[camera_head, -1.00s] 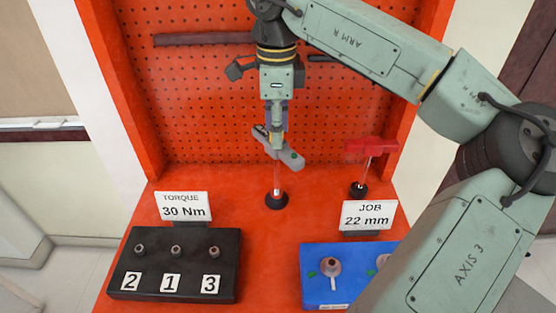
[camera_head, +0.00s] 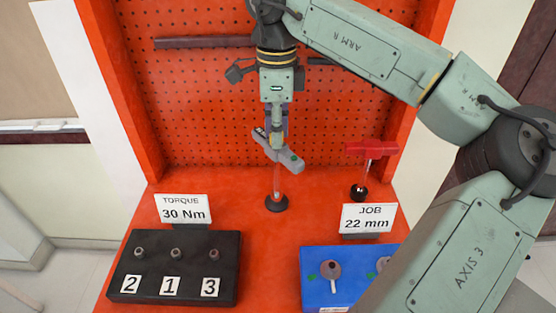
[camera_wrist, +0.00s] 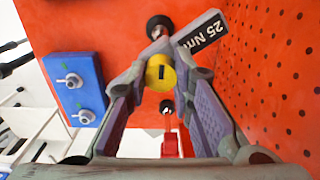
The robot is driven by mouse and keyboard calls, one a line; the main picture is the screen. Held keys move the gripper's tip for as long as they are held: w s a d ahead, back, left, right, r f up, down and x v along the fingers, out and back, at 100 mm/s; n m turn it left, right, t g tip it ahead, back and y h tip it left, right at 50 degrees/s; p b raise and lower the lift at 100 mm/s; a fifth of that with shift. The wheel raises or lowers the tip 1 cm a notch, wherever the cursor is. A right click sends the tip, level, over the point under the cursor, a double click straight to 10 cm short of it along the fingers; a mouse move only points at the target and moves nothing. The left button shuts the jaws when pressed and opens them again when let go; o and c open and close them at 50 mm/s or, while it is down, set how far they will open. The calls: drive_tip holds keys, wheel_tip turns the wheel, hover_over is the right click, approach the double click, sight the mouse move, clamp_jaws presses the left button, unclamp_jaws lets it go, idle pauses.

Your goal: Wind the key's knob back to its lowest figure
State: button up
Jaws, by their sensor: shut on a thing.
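The key (camera_head: 291,160) is a grey bar with a green dot, held up on a red post with a black foot (camera_head: 276,203). In the wrist view its grey body carries a dark display (camera_wrist: 203,36) that reads 25 Nm. Its yellow knob (camera_wrist: 161,72) has a black mark and faces the wrist camera. My gripper (camera_wrist: 164,76) is shut on the knob, one finger on each side of it. In the head view my gripper (camera_head: 277,136) is above the key and hides the knob. The TORQUE sign (camera_head: 184,209) reads 30 Nm.
A red T-handled tool (camera_head: 371,149) stands just right of the key. In front are a black block (camera_head: 230,262) labelled 2, 1, 3, a JOB sign (camera_head: 368,217) reading 22 mm and a blue block (camera_head: 312,262). An orange pegboard (camera_head: 200,110) stands behind.

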drive_tip(key=shift+n, duration=0.3)
drive_tip(key=shift+n+p, duration=0.65)
drive_tip(key=shift+n, duration=0.95)
drive_tip(key=n+p, duration=0.1)
drive_tip(key=n, duration=0.2)
drive_tip(key=shift+n, duration=0.3)
drive_tip(key=o, duration=0.7)
drive_tip(key=shift+o, duration=0.2)
drive_tip(key=shift+r+p, duration=0.35)
drive_tip(key=shift+r, duration=2.65)
